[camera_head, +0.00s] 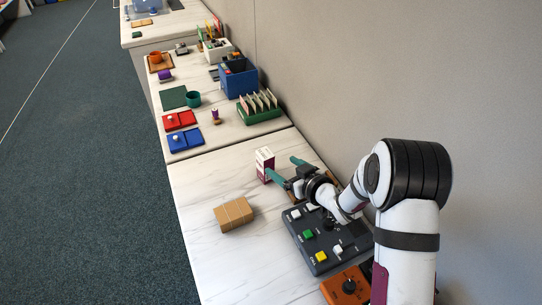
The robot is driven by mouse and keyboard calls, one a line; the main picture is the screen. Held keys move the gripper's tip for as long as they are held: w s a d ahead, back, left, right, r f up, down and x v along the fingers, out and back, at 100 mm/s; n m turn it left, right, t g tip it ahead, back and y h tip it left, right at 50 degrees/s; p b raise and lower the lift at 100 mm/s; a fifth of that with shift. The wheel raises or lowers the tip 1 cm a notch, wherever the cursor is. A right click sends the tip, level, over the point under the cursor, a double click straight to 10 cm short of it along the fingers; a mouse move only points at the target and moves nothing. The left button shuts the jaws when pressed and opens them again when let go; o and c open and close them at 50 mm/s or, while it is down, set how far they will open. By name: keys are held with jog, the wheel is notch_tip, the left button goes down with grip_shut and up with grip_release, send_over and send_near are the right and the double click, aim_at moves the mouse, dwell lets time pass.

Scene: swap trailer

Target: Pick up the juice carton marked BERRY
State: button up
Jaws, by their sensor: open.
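A small white carton with a dark purple-red band (265,162) stands upright on the pale marble-look counter. Its lettering is too small to read, so I cannot tell whether it says BERRY. My gripper (281,168) is open, with two teal fingers. One fingertip is close to the carton's right side in the picture, and the other is farther back toward the wall. I cannot tell whether the near finger touches the carton. No other carton is clearly visible.
A brown cardboard box (233,214) lies left of my gripper. A dark button panel (325,240) and an orange dial box (348,287) sit below my arm. A green rack (260,112) and red and blue trays (186,138) lie farther back. The wall runs along the right. The counter's front-left is clear.

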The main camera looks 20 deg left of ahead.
aim_at(272, 159)
jog(key=x, duration=1.2)
jog(key=shift+a, duration=0.55)
grip_shut()
